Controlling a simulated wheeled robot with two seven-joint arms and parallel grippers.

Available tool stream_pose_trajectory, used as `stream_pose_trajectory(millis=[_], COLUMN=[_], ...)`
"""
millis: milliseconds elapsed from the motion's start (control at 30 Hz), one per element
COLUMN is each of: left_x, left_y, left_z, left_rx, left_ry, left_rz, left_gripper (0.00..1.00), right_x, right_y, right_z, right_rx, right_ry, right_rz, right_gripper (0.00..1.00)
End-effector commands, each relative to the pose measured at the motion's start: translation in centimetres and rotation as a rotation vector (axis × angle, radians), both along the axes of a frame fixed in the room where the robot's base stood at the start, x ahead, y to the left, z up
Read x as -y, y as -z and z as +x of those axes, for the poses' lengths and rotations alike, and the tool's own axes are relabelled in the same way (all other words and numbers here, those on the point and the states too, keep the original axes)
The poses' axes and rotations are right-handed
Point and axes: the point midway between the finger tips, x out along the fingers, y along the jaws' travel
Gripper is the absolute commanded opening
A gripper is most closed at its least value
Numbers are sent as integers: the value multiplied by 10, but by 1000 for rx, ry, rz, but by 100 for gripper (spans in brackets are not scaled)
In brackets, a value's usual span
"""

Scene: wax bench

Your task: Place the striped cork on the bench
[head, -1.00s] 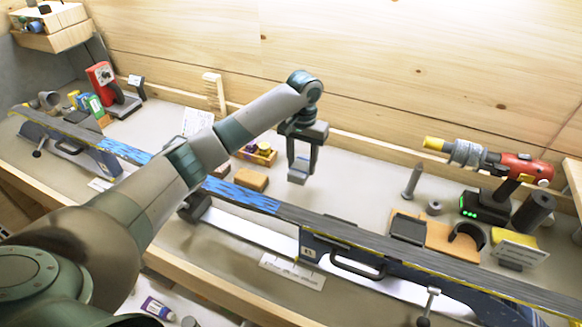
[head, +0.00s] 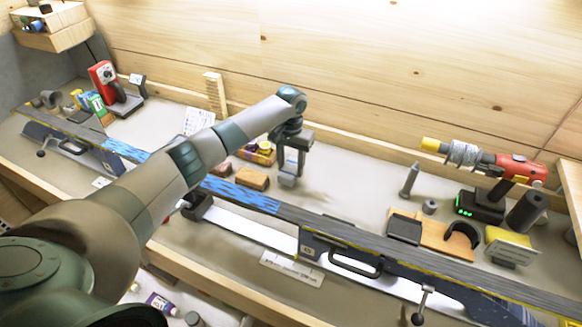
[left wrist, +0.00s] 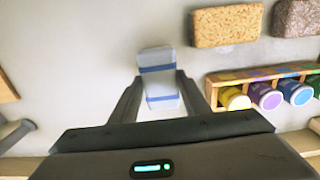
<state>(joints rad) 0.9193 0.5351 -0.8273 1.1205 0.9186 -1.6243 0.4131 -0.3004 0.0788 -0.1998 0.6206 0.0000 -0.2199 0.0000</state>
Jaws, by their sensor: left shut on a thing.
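The striped cork (left wrist: 158,62), a pale grey block with blue bands, is between the fingers of my left gripper (left wrist: 156,88) in the left wrist view. In the head view the cork (head: 287,181) shows as a small grey block at the tips of my left gripper (head: 291,168), which points down over the bench (head: 345,185) behind the ski. The gripper is shut on the cork. The cork is close to the bench surface, but I cannot tell whether it touches. My right gripper is not in view.
A long ski (head: 355,235) lies across the front. A tan block (head: 252,178) and a brown block (head: 221,168) lie left of the gripper, near a rack of coloured wax pots (left wrist: 265,96). Bare bench lies to the right, before an upright grey bolt-like piece (head: 410,180).

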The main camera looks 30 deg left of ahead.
Motion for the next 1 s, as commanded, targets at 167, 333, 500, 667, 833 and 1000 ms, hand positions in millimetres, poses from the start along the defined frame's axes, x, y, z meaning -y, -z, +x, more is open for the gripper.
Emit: stream_pose_trajectory(millis=[167,333,500,667,833,1000], left_x=[1,1,1,1,1,0], left_y=[15,18,19,20,20,19], left_z=[0,0,0,0,0,0], left_rx=[-2,0,0,0,0,0], left_ry=[1,1,1,1,1,1], left_rz=[0,0,-1,-1,0,0], left_gripper=[20,20,20,59,61,61], right_x=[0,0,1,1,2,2], right_y=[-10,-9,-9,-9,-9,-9], right_z=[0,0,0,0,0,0], right_rx=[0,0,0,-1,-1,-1], right_ry=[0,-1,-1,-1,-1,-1], right_rz=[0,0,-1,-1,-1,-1], right_gripper=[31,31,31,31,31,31])
